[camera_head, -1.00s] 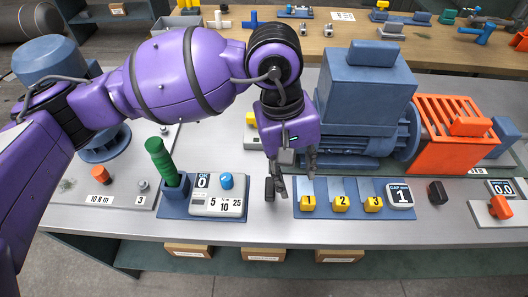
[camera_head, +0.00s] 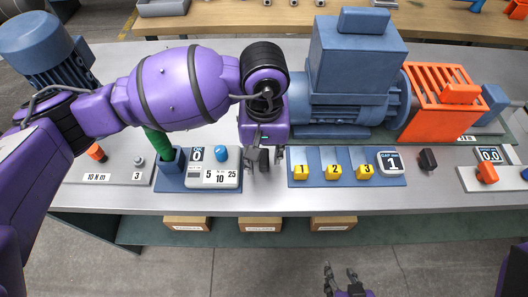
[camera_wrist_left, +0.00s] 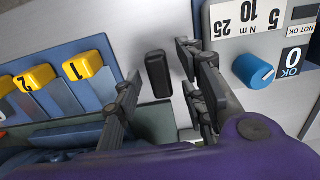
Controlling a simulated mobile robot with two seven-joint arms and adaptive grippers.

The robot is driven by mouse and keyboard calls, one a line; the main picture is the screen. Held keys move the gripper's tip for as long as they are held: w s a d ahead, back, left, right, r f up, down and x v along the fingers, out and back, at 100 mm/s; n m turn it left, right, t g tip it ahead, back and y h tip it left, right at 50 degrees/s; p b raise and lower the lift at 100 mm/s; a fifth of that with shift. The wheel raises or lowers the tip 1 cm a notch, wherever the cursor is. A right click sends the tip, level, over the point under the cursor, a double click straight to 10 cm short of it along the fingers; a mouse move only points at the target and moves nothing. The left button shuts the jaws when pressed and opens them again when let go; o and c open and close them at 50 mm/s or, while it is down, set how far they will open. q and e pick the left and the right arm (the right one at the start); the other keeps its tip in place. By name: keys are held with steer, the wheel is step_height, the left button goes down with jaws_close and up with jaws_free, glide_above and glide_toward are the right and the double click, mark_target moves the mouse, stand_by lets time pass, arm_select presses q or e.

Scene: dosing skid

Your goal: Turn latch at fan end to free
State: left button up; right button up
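A small black latch (camera_head: 264,160) stands on the bench between the torque gauge and the yellow-tabbed tiles, at the left end of the blue motor (camera_head: 350,75). In the left wrist view this latch (camera_wrist_left: 158,72) appears between my spread fingers, its long side upright in the picture; contact cannot be told. My left gripper (camera_head: 265,152) is open and points down over it. A second black latch (camera_head: 427,159) stands at the right, below the orange slotted guard (camera_head: 445,95). My right gripper (camera_head: 343,281) is open and empty at the bottom edge, in front of the bench.
The torque gauge with a blue knob (camera_head: 221,153) stands close left of my left gripper. The numbered tile panel (camera_head: 318,178) with yellow tabs is close to its right. A green-handled tool (camera_head: 157,143) stands partly behind my arm. The bench's front strip is clear.

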arm_select(q)
steer(key=shift+c, duration=0.4)
arm_select(e)
steer(key=shift+s, duration=0.1)
arm_select(q)
jaws_close()
arm_select(e)
steer(key=shift+s+f, duration=0.2)
steer(key=shift+s, duration=0.25)
